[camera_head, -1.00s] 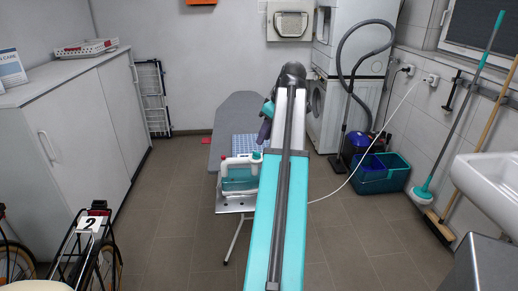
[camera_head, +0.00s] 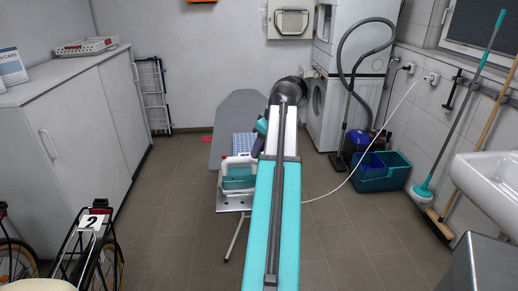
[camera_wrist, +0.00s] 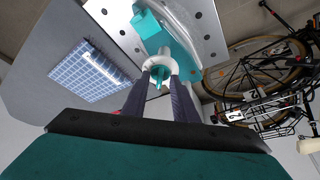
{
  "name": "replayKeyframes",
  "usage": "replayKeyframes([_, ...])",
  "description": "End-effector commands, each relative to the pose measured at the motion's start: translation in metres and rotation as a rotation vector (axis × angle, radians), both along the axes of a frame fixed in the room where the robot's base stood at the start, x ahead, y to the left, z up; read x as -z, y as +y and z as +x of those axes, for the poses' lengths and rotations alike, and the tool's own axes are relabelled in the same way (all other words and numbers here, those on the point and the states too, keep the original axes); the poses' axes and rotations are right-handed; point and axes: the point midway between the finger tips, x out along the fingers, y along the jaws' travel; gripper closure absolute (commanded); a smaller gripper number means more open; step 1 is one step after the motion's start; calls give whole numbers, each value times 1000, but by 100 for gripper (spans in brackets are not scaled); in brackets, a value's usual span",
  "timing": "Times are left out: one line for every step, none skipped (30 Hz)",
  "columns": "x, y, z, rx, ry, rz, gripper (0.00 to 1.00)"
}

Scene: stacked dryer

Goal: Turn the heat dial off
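The iron (camera_head: 238,172), white with a teal body, sits on the near end of the ironing board (camera_head: 236,111). In the wrist view I see its teal and white body (camera_wrist: 170,40) on a perforated metal rest. A small teal knob-like part (camera_wrist: 159,79) with a white ring (camera_wrist: 159,62) sticks out toward me; it looks like the heat dial. My gripper (camera_wrist: 160,82) has its two dark fingertips on either side of this part, apart from each other. Contact with it is hard to tell.
A blue checked cloth (camera_wrist: 90,72) lies on the board. White cabinets (camera_head: 70,125) stand left, with a bicycle-like wheeled frame (camera_head: 95,240) in front. The dryer stack (camera_head: 335,100), a vacuum hose (camera_head: 345,60) and teal bucket (camera_head: 380,175) are at the right. The middle floor is clear.

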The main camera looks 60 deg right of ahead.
Motion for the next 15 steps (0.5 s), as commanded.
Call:
replayKeyframes([0,0,0,0,0,0,74])
replayKeyframes([0,0,0,0,0,0,79])
replayKeyframes([0,0,0,0,0,0,86])
replayKeyframes([0,0,0,1,0,0,91])
replayKeyframes([0,0,0,1,0,0,96])
replayKeyframes([0,0,0,1,0,0,100])
replayKeyframes([0,0,0,1,0,0,100])
replayKeyframes([0,0,0,1,0,0,100])
replayKeyframes([1,11,-3,1,0,-1,100])
replayKeyframes([0,6,-2,1,0,0,100])
replayKeyframes([0,3,-2,2,0,1,100])
replayKeyframes([0,2,-2,3,0,1,100])
replayKeyframes([0,1,-2,4,0,2,100])
replayKeyframes([0,0,-2,5,0,1,100])
replayKeyframes([0,-1,-2,5,0,0,100])
